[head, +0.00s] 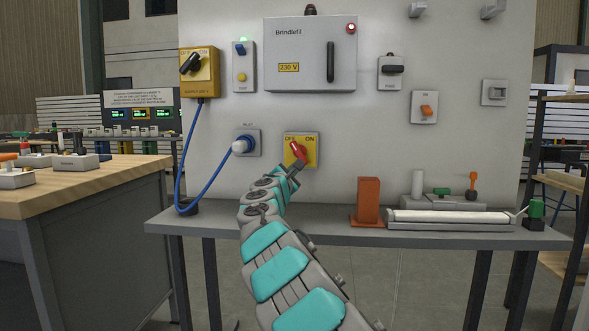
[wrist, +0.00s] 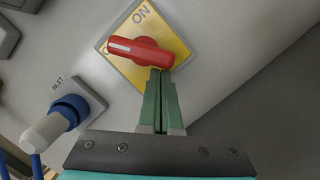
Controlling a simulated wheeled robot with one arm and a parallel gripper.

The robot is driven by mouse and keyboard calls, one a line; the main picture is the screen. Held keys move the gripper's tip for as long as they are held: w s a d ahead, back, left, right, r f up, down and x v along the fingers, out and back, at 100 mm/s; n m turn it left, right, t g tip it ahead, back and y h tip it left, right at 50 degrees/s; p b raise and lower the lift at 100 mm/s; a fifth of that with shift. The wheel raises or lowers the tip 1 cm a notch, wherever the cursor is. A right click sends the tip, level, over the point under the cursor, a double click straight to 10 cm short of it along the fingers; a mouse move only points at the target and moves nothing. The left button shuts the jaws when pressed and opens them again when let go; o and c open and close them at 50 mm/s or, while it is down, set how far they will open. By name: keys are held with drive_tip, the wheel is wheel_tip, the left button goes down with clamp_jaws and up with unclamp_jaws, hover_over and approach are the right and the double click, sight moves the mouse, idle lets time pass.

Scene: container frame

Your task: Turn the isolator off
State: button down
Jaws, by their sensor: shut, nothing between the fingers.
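The isolator is a yellow plate (head: 312,153) marked OFF at left and ON at right, with a red rotary handle (head: 298,150), low on the grey panel. In the head view the handle slants from upper left, near OFF, to lower right. In the wrist view the red handle (wrist: 138,50) lies across the yellow plate (wrist: 165,20), its white-marked end to the left, away from the ON lettering. My gripper (wrist: 160,75) is shut and empty, its green fingertips at the handle's right end; whether they touch it I cannot tell.
A blue plug in the inlet (head: 245,146) sits left of the isolator, its cable hanging to the bench. Another yellow switch with a black handle (head: 196,66) is at upper left. The grey bench (head: 340,233) carries an orange block (head: 368,200) and a white tube (head: 450,216).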

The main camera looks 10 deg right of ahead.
drive_tip(key=shift+s+d+n, duration=0.1)
drive_tip(key=shift+d+n, duration=0.15)
drive_tip(key=shift+n, duration=0.35)
idle(0.9)
idle(0.4)
